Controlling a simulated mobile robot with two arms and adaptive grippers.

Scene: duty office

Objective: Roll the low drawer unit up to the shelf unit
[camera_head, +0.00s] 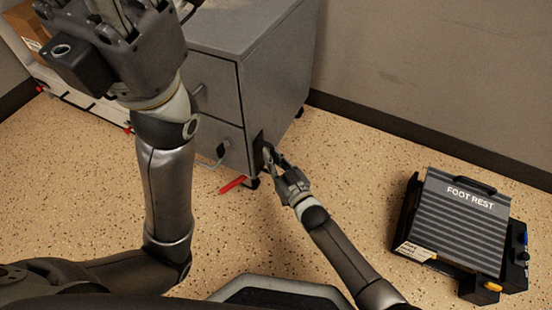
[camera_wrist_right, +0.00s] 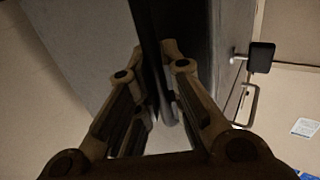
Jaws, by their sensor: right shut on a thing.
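The grey low drawer unit (camera_head: 218,78) stands on the floor at the top centre of the head view, with drawer handles on its front. My right gripper (camera_head: 268,156) is at the lower front corner of its side, shut on a dark part (camera_head: 259,146) there. In the right wrist view my fingers (camera_wrist_right: 165,95) close around a dark upright edge of the unit (camera_wrist_right: 196,30); the exact contact is hard to see. What seems to be the shelf unit (camera_head: 75,97) is at the left, partly hidden by my left arm. My left gripper (camera_head: 108,28) is raised, its fingertips cut off.
A cardboard box (camera_head: 24,26) sits at the upper left. A red piece (camera_head: 232,184) lies by the unit's front caster. A foot rest (camera_head: 464,215) on a black base is on the floor at right. A wall runs behind the unit.

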